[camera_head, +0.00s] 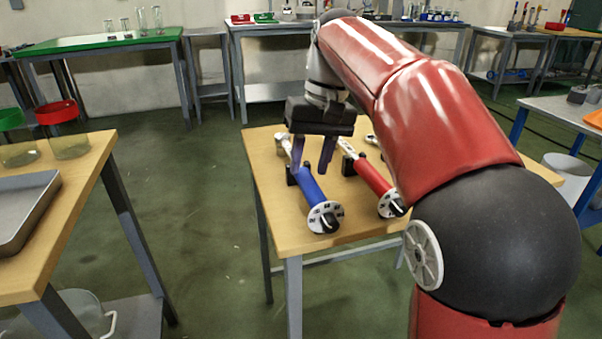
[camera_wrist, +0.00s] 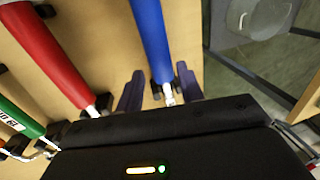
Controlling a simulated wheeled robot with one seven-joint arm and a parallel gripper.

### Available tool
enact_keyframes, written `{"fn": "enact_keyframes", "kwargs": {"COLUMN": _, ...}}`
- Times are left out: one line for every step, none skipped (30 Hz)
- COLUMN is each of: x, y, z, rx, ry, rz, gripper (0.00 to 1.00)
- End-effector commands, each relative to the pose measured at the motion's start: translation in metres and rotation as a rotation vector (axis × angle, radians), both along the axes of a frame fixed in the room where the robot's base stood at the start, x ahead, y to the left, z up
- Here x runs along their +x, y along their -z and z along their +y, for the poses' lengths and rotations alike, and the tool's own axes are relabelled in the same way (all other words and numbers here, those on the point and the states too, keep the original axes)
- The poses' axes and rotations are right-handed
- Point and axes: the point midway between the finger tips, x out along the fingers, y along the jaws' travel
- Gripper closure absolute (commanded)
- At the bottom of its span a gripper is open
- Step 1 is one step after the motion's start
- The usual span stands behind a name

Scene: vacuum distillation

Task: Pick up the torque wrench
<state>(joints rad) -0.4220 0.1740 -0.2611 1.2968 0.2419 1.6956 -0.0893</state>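A torque wrench with a blue handle (camera_head: 316,189) lies in black rests on a small wooden table, its round dial end toward the front. Its blue handle (camera_wrist: 151,38) also shows in the wrist view. My gripper (camera_head: 312,166) is over this wrench, pointing down. In the wrist view my gripper (camera_wrist: 158,84) has its fingers apart, one on each side of the wrench near where the handle meets the metal shaft. I cannot tell whether either finger touches it. A red-handled wrench (camera_head: 374,178) lies beside it to the right. A green-handled wrench (camera_wrist: 20,117) shows in the wrist view.
The wooden table (camera_head: 264,187) has bare top left of the blue wrench. My arm covers its right part. Another wooden table (camera_head: 88,165) with a metal tray (camera_head: 22,215) stands at the left, across open floor. A white bin (camera_head: 566,176) stands at the right.

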Motion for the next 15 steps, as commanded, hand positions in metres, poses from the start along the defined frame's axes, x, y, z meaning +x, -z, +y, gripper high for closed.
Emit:
{"fn": "enact_keyframes", "kwargs": {"x": 0.000, "y": 0.009, "z": 0.003, "rx": -0.001, "ry": -0.001, "rz": 0.003, "gripper": 0.62}}
{"fn": "enact_keyframes", "kwargs": {"x": 0.000, "y": 0.014, "z": 0.004, "rx": -0.001, "ry": -0.001, "rz": 0.004, "gripper": 0.62}}
{"fn": "enact_keyframes", "kwargs": {"x": 0.001, "y": 0.020, "z": 0.006, "rx": -0.001, "ry": -0.001, "rz": 0.003, "gripper": 0.62}}
{"fn": "enact_keyframes", "kwargs": {"x": 0.001, "y": 0.025, "z": 0.008, "rx": -0.001, "ry": -0.002, "rz": 0.004, "gripper": 0.62}}
{"fn": "enact_keyframes", "kwargs": {"x": 0.001, "y": 0.029, "z": 0.008, "rx": -0.001, "ry": -0.001, "rz": 0.003, "gripper": 0.62}}
{"fn": "enact_keyframes", "kwargs": {"x": 0.001, "y": 0.034, "z": 0.009, "rx": -0.001, "ry": 0.000, "rz": 0.002, "gripper": 0.62}}
{"fn": "enact_keyframes", "kwargs": {"x": 0.000, "y": 0.037, "z": 0.010, "rx": -0.001, "ry": 0.000, "rz": 0.002, "gripper": 0.62}}
{"fn": "enact_keyframes", "kwargs": {"x": 0.000, "y": 0.039, "z": 0.010, "rx": -0.001, "ry": 0.000, "rz": 0.002, "gripper": 0.62}}
{"fn": "enact_keyframes", "kwargs": {"x": 0.000, "y": 0.041, "z": 0.010, "rx": 0.000, "ry": 0.000, "rz": 0.001, "gripper": 0.62}}
{"fn": "enact_keyframes", "kwargs": {"x": 0.000, "y": 0.042, "z": 0.011, "rx": 0.000, "ry": 0.000, "rz": 0.001, "gripper": 0.62}}
{"fn": "enact_keyframes", "kwargs": {"x": 0.000, "y": 0.043, "z": 0.011, "rx": -0.001, "ry": 0.000, "rz": 0.000, "gripper": 0.62}}
{"fn": "enact_keyframes", "kwargs": {"x": 0.000, "y": 0.043, "z": 0.011, "rx": -0.001, "ry": 0.000, "rz": 0.000, "gripper": 0.62}}
{"fn": "enact_keyframes", "kwargs": {"x": 0.000, "y": 0.043, "z": 0.011, "rx": -0.001, "ry": 0.000, "rz": 0.000, "gripper": 0.62}}
{"fn": "enact_keyframes", "kwargs": {"x": 0.000, "y": 0.043, "z": 0.011, "rx": -0.001, "ry": 0.000, "rz": 0.000, "gripper": 0.62}}
{"fn": "enact_keyframes", "kwargs": {"x": 0.000, "y": 0.043, "z": 0.011, "rx": -0.001, "ry": 0.000, "rz": 0.000, "gripper": 0.62}}
